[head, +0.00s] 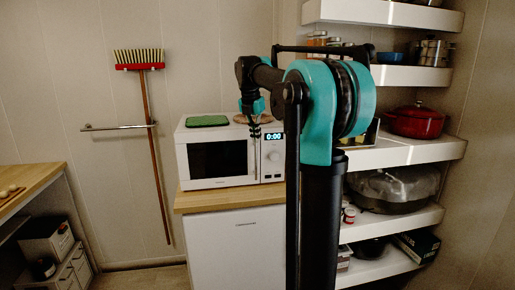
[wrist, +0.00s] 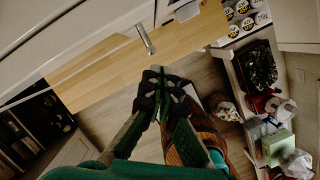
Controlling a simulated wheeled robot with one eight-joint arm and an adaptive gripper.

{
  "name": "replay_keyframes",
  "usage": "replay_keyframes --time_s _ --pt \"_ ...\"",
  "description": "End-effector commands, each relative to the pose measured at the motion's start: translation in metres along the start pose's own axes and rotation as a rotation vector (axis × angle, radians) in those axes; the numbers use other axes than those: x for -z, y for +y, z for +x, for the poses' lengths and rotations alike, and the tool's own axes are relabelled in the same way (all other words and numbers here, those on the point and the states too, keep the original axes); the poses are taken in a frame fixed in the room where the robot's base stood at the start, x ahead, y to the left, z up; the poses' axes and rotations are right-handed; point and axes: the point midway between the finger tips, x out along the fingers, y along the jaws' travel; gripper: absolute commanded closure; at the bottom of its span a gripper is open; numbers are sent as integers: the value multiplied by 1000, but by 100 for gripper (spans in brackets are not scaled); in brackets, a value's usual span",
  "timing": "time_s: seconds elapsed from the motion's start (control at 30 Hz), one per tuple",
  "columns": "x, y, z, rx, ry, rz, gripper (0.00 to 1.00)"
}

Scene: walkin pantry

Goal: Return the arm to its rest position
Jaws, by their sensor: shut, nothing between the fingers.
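My gripper (head: 255,131) hangs pointing down at the end of my teal and black arm, in front of the white microwave (head: 214,165) in the head view. In the wrist view my gripper (wrist: 160,82) has its dark fingertips together, with nothing seen between them. The arm's upright link and large teal joint fill the middle of the head view and hide part of the shelves and the counter's right end. I cannot tell the exact gap between the fingertips and the microwave.
The microwave stands on a wood-topped white cabinet (head: 237,240), with a green item (head: 207,121) on top. Shelves at right hold a red pot (head: 415,122) and a lidded pan (head: 393,188). A broom (head: 152,150) hangs at left. A wooden counter (head: 31,179) stands at far left.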

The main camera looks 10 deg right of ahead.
Motion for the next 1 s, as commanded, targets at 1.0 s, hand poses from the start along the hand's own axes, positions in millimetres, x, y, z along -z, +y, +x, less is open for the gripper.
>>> replay_keyframes --time_s 1.0 --pt "187 -101 169 -137 102 1540 100"
